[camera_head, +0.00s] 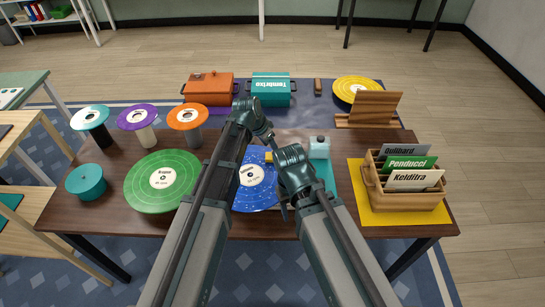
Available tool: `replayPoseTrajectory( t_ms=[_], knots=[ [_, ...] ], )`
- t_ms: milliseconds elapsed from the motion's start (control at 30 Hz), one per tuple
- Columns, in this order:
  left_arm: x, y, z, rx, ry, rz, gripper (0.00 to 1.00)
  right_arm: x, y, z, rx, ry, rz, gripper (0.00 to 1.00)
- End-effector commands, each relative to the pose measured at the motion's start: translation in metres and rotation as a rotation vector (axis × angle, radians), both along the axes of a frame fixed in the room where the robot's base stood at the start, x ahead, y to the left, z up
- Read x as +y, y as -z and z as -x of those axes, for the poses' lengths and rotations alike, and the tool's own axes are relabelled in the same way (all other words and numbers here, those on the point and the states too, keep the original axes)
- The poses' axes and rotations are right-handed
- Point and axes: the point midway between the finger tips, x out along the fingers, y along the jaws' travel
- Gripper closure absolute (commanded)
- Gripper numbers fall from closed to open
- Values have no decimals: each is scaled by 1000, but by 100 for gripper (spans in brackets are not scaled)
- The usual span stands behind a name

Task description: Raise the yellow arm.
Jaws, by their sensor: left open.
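A blue speckled record (258,188) lies on a teal-edged player (329,178) at the middle of the table's near side. A small yellow piece (268,156), which looks like part of the yellow arm, shows at the record's far right edge. The rest of that arm is hidden behind my own arms, so I cannot tell its height. My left gripper (268,138) is open and empty just beyond the yellow piece; I cannot tell if they touch. My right gripper (284,211) hangs by the record's right side, mostly hidden by its own arm.
A green record (163,180) and several disc-topped stands, one with a purple top (137,117), fill the left. A pale bottle (319,148) stands right of my arms. A wooden crate of sleeves (405,199) is at right. Orange (208,87) and teal (271,90) cases stand behind.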

Motion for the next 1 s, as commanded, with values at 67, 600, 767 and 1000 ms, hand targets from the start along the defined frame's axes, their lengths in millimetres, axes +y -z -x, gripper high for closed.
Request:
replayPoseTrajectory(
  t_ms=[67,600,767,1000],
  knots=[
    [-4,19,-5,0,0,0,47,0,19,0,0,0,0,46],
    [-10,33,-10,0,0,0,50,0,33,0,0,0,0,46],
    [-10,33,-10,0,0,0,79,0,33,0,0,0,0,46],
    [-10,33,-10,0,0,0,100,0,33,0,0,0,0,46]
  ],
)
